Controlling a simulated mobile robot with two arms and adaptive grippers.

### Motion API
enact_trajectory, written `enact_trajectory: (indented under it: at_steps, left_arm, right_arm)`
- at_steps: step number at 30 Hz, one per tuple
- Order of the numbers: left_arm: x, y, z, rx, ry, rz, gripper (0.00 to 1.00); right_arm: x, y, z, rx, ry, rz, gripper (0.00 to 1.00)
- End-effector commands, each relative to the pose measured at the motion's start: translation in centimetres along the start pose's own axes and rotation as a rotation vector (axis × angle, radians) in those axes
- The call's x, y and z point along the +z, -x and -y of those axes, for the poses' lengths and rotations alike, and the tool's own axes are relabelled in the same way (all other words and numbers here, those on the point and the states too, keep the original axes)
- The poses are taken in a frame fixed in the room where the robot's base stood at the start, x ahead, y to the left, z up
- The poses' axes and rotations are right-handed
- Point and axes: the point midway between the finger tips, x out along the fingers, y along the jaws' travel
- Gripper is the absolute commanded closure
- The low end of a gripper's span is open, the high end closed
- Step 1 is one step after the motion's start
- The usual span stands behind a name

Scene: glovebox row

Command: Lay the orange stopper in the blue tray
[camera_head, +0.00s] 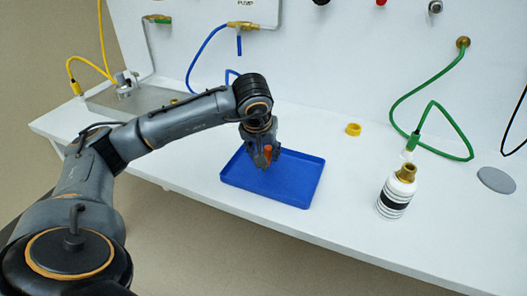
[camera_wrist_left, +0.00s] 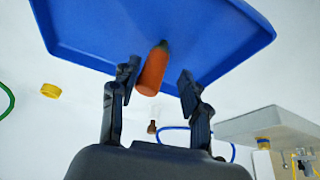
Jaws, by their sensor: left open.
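The blue tray (camera_head: 300,184) lies on the white bench, in the middle of the head view; it also shows at the top of the left wrist view (camera_wrist_left: 225,35). My left gripper (camera_head: 264,163) is over the far left part of the tray, pointing down. In the left wrist view its two fingers (camera_wrist_left: 158,80) are spread apart. The orange stopper (camera_wrist_left: 153,70), with a dark tip, is between the fingers, with a gap to the right finger. In the head view the stopper (camera_head: 268,150) is partly hidden by the gripper. I cannot tell whether it touches the tray.
A white bottle with black bands (camera_head: 396,193) stands right of the tray. A yellow ring (camera_head: 353,129) lies behind the tray. A grey disc (camera_head: 496,180) is at the far right. Green and blue hoses hang at the back wall. The bench between tray and bottle is clear.

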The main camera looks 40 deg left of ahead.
Motion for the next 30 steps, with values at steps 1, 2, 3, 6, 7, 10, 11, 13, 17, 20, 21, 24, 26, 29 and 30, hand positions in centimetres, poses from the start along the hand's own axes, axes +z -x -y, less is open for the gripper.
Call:
enact_trajectory:
  at_steps: [1,2,3,6,7,10,11,13,17,20,21,24,26,29,30]
  left_arm:
    - [-0.1,0.8,0.0,0.002,0.001,-0.004,0.54]
    - [-0.1,1.3,0.0,0.002,0.001,-0.005,0.54]
    - [-0.2,2.1,0.0,0.002,0.000,-0.007,0.54]
    - [-0.2,4.4,-0.1,0.003,-0.001,-0.008,0.54]
    - [-0.2,5.1,0.0,0.002,0.000,-0.007,0.54]
    - [-0.2,7.3,-0.1,0.003,0.000,-0.008,0.54]
    - [-0.1,7.8,-0.1,0.003,-0.001,-0.006,0.54]
    - [-0.1,9.1,0.0,0.001,-0.001,-0.006,0.54]
    - [-0.1,10.7,-0.1,0.002,0.000,-0.004,0.54]
    - [0.0,11.4,0.0,0.001,-0.001,-0.003,0.54]
    - [0.0,11.5,0.0,0.001,-0.001,-0.003,0.54]
    - [0.0,11.6,0.0,0.001,-0.001,-0.002,0.54]
    - [0.0,11.6,0.0,0.000,-0.001,-0.002,0.54]
    - [0.0,11.6,0.0,0.000,0.000,-0.002,0.54]
    - [0.0,11.6,0.0,0.000,0.000,-0.002,0.54]
  right_arm:
    - [0.0,0.0,0.0,0.000,0.000,0.000,0.16]
    - [0.0,0.0,0.0,0.000,0.000,0.000,0.16]
    - [0.0,0.0,0.0,0.000,0.000,0.000,0.16]
    - [0.0,0.0,0.1,-0.001,0.000,0.000,0.16]
    - [0.0,0.0,0.1,-0.001,0.000,0.000,0.16]
    - [0.0,0.1,0.1,-0.002,0.000,0.000,0.16]
    - [0.0,0.1,0.2,-0.002,0.000,-0.001,0.16]
    - [-0.1,0.1,0.2,-0.003,0.000,-0.001,0.16]
    - [-0.1,0.2,0.4,-0.004,0.000,-0.001,0.16]
    - [-0.1,0.2,0.4,-0.005,0.000,-0.001,0.16]
    - [-0.1,0.2,0.4,-0.005,0.000,-0.001,0.16]
    - [-0.1,0.2,0.4,-0.005,0.000,-0.001,0.16]
    - [-0.1,0.2,0.4,-0.005,0.000,-0.001,0.16]
    - [-0.2,0.2,0.4,-0.005,0.000,-0.003,0.16]
    - [-0.4,0.2,0.4,-0.004,0.000,-0.005,0.16]
